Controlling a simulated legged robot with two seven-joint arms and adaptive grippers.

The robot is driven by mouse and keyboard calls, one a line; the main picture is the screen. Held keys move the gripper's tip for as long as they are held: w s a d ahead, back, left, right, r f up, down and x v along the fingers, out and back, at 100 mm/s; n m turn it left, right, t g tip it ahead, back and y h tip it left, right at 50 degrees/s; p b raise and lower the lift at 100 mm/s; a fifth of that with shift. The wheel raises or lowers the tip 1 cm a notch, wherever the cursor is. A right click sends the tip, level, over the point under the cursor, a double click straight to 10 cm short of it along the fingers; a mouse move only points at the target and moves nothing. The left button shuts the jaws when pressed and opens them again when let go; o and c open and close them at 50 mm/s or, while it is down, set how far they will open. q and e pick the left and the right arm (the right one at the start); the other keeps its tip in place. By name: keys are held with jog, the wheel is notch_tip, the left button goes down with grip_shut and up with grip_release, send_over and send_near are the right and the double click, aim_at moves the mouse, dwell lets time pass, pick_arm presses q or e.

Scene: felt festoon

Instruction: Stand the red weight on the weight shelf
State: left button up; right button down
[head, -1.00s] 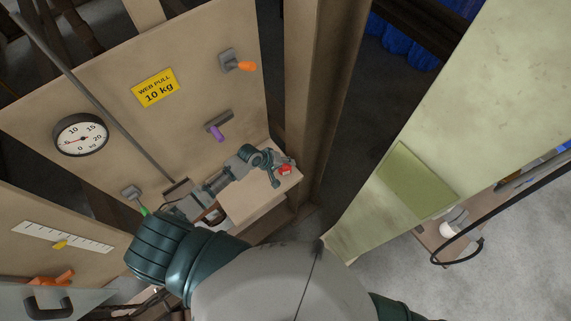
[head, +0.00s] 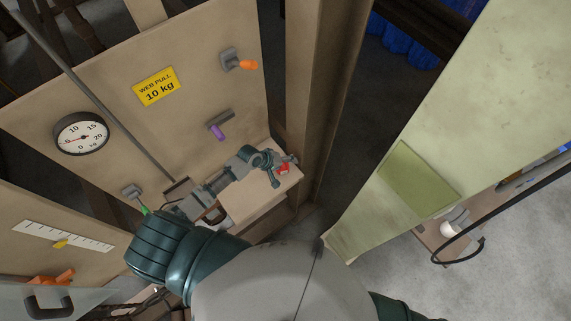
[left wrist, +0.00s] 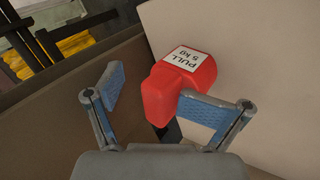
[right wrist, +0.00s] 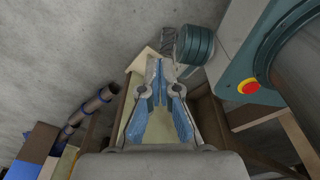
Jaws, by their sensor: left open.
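The red weight (head: 284,169) is at the right end of the pale wooden weight shelf (head: 248,205), partly hidden by my left gripper (head: 281,172). In the left wrist view the red weight (left wrist: 178,84) is a block with a white "PULL 5 kg" label. My left gripper (left wrist: 150,88) is open there. Its right finger overlaps the weight's lower side, and a gap separates the left finger from it. I cannot tell whether the right finger touches it. My right gripper (right wrist: 158,82) is shut and empty, away from the shelf.
The upright panel behind the shelf carries a round dial (head: 81,133), a yellow "WEB PULL 10 kg" sign (head: 156,87), an orange-tipped peg (head: 240,62) and a purple-tipped peg (head: 219,126). A wooden post (head: 318,90) stands right of the shelf.

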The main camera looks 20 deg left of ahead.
pick_arm(q)
jog(key=shift+a+f, duration=0.1)
jog(key=shift+a, duration=0.2)
jog(key=shift+a+r, duration=0.2)
jog(key=shift+r, duration=0.1)
jog(key=p+v, duration=0.2)
jog(key=shift+w+d+r+p, duration=0.1)
jog(key=shift+d+r+p, duration=0.05)
jog(key=shift+p, duration=0.15)
jog(key=s+a+p, duration=0.2)
jog(key=s+a, duration=0.2)
jog(key=shift+s+a, duration=0.1)
jog(key=shift+s, duration=0.25)
jog(key=s+a, duration=0.3)
jog(key=shift+f, duration=0.25)
jog(key=shift+s+a, duration=0.3)
jog(key=shift+a, duration=0.35)
pick_arm(e)
jog(key=r, duration=0.3)
jog(key=a+r, duration=0.1)
jog(key=r, duration=0.1)
pick_arm(q)
jog(key=o, duration=0.4)
pick_arm(e)
jog(key=shift+a, duration=0.25)
